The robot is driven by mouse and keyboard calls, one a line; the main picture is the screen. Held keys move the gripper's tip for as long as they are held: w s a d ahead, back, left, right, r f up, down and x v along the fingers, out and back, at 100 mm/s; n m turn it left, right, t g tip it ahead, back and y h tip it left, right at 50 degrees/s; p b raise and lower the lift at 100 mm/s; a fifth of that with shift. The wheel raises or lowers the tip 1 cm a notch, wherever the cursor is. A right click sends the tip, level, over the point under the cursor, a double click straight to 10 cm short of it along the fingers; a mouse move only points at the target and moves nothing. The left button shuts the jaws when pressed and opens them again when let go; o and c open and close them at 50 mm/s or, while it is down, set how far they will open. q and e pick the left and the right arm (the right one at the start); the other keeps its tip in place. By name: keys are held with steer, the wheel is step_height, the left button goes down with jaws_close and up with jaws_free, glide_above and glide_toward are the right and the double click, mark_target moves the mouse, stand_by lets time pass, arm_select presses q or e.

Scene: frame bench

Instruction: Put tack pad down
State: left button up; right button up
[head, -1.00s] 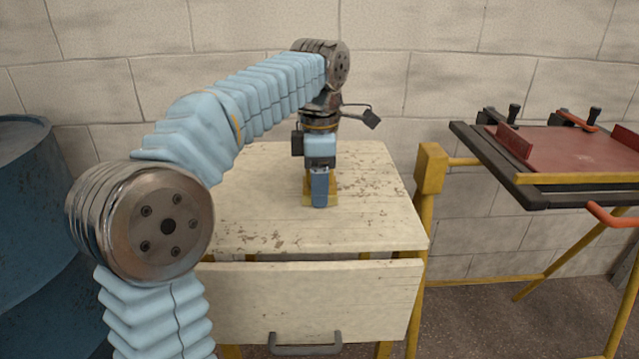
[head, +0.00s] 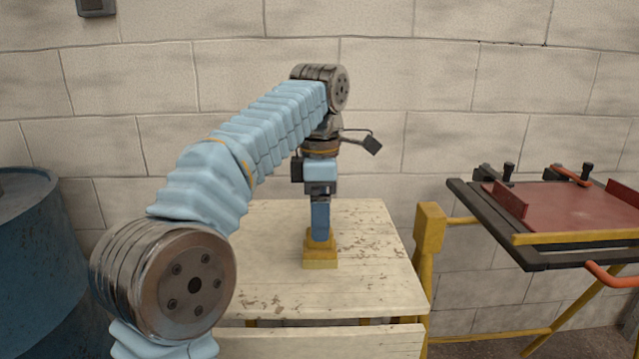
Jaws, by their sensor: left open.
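The tack pad (head: 320,258) is a small yellow-tan block with a stepped top. It sits on the worn cream top of a drawer table (head: 385,285), near the middle. My left gripper (head: 320,236) points straight down over the pad, with its blue finger end in front of the pad's upper part. It is open. Whether its fingertips still touch the pad, I cannot tell. My right gripper is not in view.
A red-topped frame stand (head: 570,205) with black rails, clamps and a yellow bar stands at the right. A blue drum (head: 35,260) stands at the left. A block wall is behind. The tabletop around the pad is clear.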

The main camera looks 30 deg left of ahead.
arm_select(q)
step_height(320, 180, up, 3)
steer(key=shift+f, duration=0.1)
steer(key=shift+w+a+r, duration=0.1)
steer(key=shift+w+r, duration=0.05)
steer(key=shift+r, duration=1)
